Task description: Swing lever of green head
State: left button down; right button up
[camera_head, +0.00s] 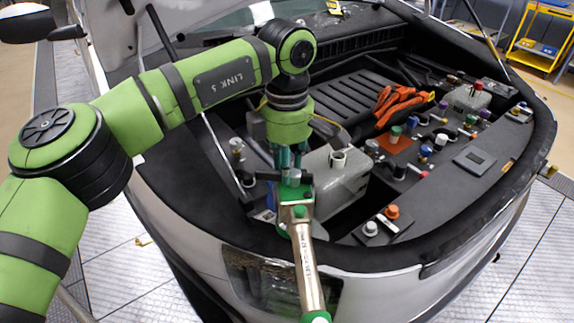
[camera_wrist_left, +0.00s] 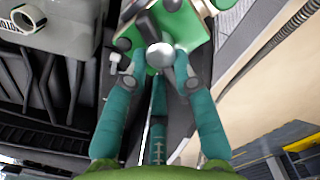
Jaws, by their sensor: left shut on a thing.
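The green head (camera_head: 296,213) is at the front edge of the engine bay, with a long pale metal tube (camera_head: 308,270) running down from it toward the bottom of the picture. In the left wrist view the green head (camera_wrist_left: 192,38) fills the top middle. A silver rounded knob of its lever (camera_wrist_left: 160,55) sits between my teal fingertips. My left gripper (camera_head: 290,172) reaches down from above onto the head; in the wrist view its fingers (camera_wrist_left: 155,68) are shut on the lever. The fingers hide part of the lever. My right gripper is not in view.
A whitish reservoir with an open neck (camera_head: 338,175) stands just right of the gripper. Orange gloves (camera_head: 400,103) lie on the engine cover. Several coloured caps and fittings crowd the right of the bay. A black panel with an orange cap (camera_head: 392,212) is at the front.

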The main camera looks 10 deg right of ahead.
pick_arm(q)
jog(key=shift+s+a, duration=0.1)
jog(key=shift+s, duration=0.05)
dwell(0.4)
jog(key=c, duration=1.3)
grip_release()
jog(key=shift+f, duration=0.1)
jog(key=shift+o, duration=0.9)
jog(key=shift+s+a, duration=0.1)
jog(key=shift+s, duration=0.05)
jog(key=shift+r, duration=0.4)
notch_tip(320, 180, up, 12)
jog(key=shift+f, duration=0.25)
jog(key=shift+f, duration=0.1)
